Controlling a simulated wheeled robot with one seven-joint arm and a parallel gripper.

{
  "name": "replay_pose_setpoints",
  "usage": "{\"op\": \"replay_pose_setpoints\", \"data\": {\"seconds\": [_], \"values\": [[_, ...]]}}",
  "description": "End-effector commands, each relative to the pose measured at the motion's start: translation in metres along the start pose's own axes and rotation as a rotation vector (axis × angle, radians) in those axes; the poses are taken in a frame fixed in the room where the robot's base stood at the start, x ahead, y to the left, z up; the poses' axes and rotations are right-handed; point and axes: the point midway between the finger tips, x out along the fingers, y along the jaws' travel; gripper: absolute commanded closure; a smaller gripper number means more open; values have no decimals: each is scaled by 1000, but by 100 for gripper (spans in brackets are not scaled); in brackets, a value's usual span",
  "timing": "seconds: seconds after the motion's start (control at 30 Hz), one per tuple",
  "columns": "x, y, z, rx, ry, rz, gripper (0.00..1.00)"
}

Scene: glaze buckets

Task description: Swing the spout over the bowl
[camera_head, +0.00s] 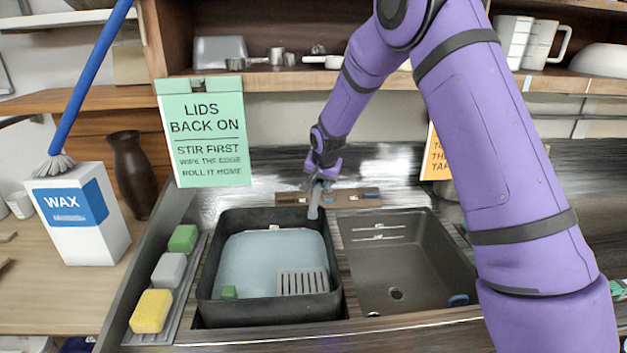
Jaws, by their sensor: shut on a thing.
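The grey spout (314,205) shows just below my gripper (320,182), at the back of the sink. Its lower end is over the back right corner of the black tub in the left bowl. My gripper is shut on the spout; the fingers are small and partly hidden by the wrist. The black tub (208,265) holds pale bluish water, a grey slotted rack (302,282) and a small green block (229,292). The right bowl (395,265) is empty, with a drain and a blue item (458,300) at its front right.
A tray (172,338) with green, grey and yellow sponges lies left of the tub. A wax box (75,215), brown vase (133,170) and green sign (205,130) stand further left. A shelf (300,84) with dishes runs above the sink. My arm covers the right side.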

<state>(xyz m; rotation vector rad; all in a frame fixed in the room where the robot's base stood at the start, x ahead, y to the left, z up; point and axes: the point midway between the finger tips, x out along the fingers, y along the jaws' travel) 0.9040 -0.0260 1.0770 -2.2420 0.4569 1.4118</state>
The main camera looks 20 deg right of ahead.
Motion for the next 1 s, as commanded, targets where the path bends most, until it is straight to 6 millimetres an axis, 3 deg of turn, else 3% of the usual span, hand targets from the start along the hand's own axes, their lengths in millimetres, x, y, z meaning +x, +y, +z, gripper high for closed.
{"op": "replay_pose_setpoints", "data": {"seconds": [1.0], "values": [[-3, 84, -37, -600, -128, -252, 100]]}}
